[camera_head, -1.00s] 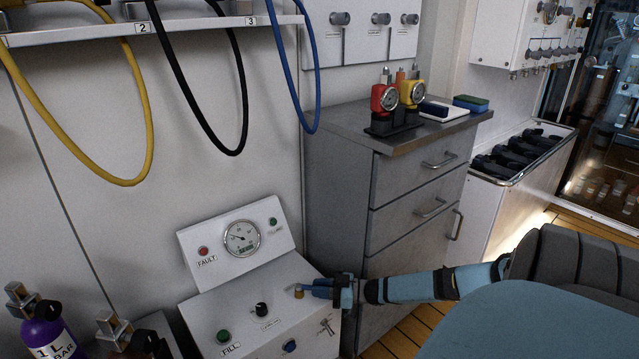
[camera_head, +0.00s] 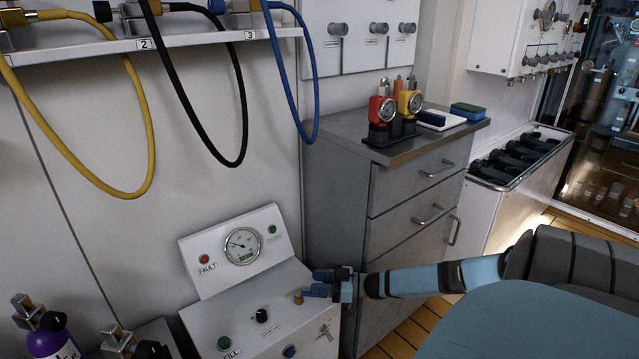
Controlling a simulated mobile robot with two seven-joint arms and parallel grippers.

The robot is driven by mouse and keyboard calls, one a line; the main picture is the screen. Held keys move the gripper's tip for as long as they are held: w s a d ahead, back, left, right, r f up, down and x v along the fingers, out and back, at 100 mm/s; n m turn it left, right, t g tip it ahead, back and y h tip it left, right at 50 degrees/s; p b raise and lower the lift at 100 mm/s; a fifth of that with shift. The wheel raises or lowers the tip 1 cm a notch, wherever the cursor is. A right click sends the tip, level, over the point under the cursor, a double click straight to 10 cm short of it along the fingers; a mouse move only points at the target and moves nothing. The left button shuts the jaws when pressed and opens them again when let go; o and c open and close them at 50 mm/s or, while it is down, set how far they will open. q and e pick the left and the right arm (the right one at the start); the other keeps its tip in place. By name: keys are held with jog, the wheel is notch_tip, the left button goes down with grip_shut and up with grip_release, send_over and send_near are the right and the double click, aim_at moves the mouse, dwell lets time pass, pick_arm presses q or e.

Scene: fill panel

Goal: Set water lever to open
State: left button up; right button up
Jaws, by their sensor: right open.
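The fill panel (camera_head: 255,338) is a white box with a sloped back plate carrying a round gauge (camera_head: 242,246), a red fault light and a green light. Its top has a black knob (camera_head: 262,315), a green button marked FILL (camera_head: 224,343), a blue button (camera_head: 290,351) and a small metal lever (camera_head: 325,332) at the right. I cannot read which control is labelled water. My right gripper (camera_head: 311,286) comes in from the right and is open over the panel's right edge, beside a small brass-coloured piece (camera_head: 298,297). Whether it touches that piece is unclear. My left gripper is out of view.
A grey drawer cabinet (camera_head: 400,215) stands right behind the panel, with red and yellow gauge devices (camera_head: 382,110) on top. Yellow, black and blue hoses (camera_head: 311,100) hang from the shelf above. A purple cylinder (camera_head: 48,340) stands at the lower left.

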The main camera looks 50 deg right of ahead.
pick_arm(q)
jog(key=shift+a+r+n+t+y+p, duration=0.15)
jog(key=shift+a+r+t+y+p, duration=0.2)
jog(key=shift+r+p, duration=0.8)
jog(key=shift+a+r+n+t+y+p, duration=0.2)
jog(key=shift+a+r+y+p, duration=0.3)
jog(key=shift+p, duration=1.15)
pick_arm(e)
notch_tip(320, 180, up, 15)
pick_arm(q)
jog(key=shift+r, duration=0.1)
pick_arm(e)
jog(key=shift+f, duration=0.15)
